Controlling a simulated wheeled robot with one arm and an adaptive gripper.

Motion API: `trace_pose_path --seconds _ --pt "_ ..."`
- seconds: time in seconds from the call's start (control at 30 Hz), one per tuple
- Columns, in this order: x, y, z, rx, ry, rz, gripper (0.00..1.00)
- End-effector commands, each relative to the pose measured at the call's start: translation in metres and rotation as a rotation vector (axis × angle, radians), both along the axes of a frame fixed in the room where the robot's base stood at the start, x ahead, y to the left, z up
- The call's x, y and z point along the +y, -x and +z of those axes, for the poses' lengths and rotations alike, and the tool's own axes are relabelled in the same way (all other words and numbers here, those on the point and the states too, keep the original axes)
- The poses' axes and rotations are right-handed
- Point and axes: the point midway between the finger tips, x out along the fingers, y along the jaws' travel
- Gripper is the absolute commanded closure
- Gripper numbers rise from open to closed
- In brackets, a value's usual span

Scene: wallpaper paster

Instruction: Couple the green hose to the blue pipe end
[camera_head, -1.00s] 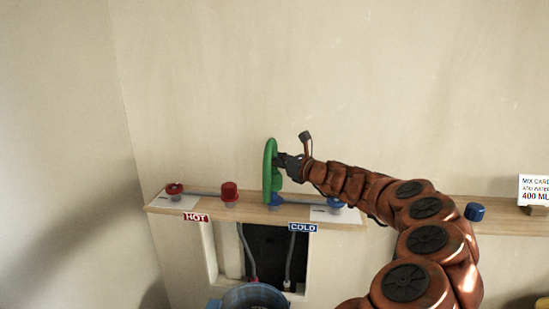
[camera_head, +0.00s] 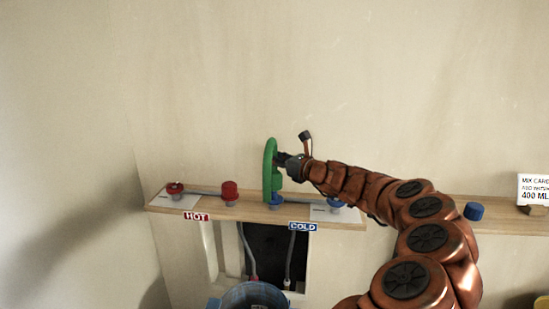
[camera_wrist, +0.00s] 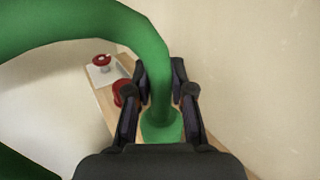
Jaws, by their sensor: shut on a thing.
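The green hose (camera_head: 268,160) is a bent loop that stands upright above the shelf. My gripper (camera_head: 283,160) is shut on the hose from the right. In the wrist view the hose (camera_wrist: 150,60) arcs across the upper left and runs down between the two fingers (camera_wrist: 160,105) to a wider green end (camera_wrist: 162,128). In the head view the hose's lower end is right above the blue pipe end (camera_head: 276,199) on the shelf. I cannot tell whether they touch or are joined. The blue pipe end is hidden in the wrist view.
On the wooden shelf (camera_head: 250,212) are a red cap (camera_head: 229,190), a red valve (camera_head: 175,188) by the HOT label, and a blue valve (camera_head: 336,202) by the COLD label. A loose blue cap (camera_head: 474,211) stands to the right. A blue bucket (camera_head: 254,295) is below.

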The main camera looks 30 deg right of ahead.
Motion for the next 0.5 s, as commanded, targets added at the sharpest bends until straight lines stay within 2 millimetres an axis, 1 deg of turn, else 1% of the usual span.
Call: trace_pose_path --seconds 0.5 --pt "-0.0001 0.0001 -0.0077 -0.001 -0.001 0.000 1.00"
